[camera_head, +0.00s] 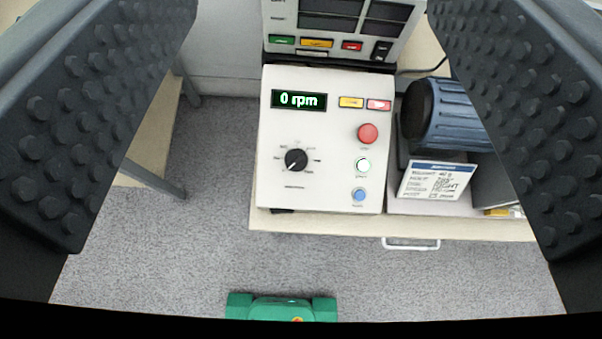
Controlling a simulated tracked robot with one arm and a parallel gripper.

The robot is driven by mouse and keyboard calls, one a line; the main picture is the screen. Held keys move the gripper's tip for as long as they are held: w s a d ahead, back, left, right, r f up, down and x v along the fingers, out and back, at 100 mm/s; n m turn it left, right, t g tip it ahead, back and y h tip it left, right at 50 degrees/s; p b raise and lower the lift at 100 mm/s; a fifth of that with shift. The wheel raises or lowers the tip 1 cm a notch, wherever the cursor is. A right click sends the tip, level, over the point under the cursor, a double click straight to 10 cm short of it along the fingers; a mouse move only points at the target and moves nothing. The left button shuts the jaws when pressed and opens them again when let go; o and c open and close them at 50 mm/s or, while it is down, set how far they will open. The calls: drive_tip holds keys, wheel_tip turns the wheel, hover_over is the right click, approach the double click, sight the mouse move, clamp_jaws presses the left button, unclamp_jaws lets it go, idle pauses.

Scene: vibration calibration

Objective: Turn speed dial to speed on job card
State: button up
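The speed dial (296,160) is a black knob with printed marks around it, on the white face of a control box (320,215). Its white pointer line seems to aim to the lower left. The display (299,100) above it reads "0 rpm". The job card (437,181) is a white card with a blue header, leaning right of the box; its lines look like a mount, a speed and a direction ending in "RIGHT", but the speed figure is too blurred to read. My gripper (310,190) is wide open and empty, its studded fingers at both picture sides, apart from the dial.
A red button (368,133), a white button (362,165) and a blue button (359,195) sit right of the dial. A blue motor (452,115) stands behind the card. Another panel (340,20) stands behind the box. A green object (281,308) lies below on the carpet.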

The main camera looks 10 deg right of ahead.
drive_tip(key=w+a+f+n+g+p, duration=0.25)
drive_tip(key=w+f+g+p, duration=0.4)
drive_tip(key=f, duration=0.55)
drive_tip(key=n+g+h+p, duration=0.3)
drive_tip(key=n+g+p, duration=0.2)
drive_tip(key=p, duration=0.4)
approach(294, 160)
drive_tip(key=x, duration=0.9)
drive_tip(key=shift+w+f+p, duration=0.1)
drive_tip(key=shift+f+p, duration=0.1)
drive_tip(key=shift+p, duration=0.15)
drive_tip(key=shift+c, duration=0.4)
drive_tip(key=c, duration=0.9)
drive_tip(key=shift+a, duration=0.3)
drive_tip(key=shift+d, duration=0.3)
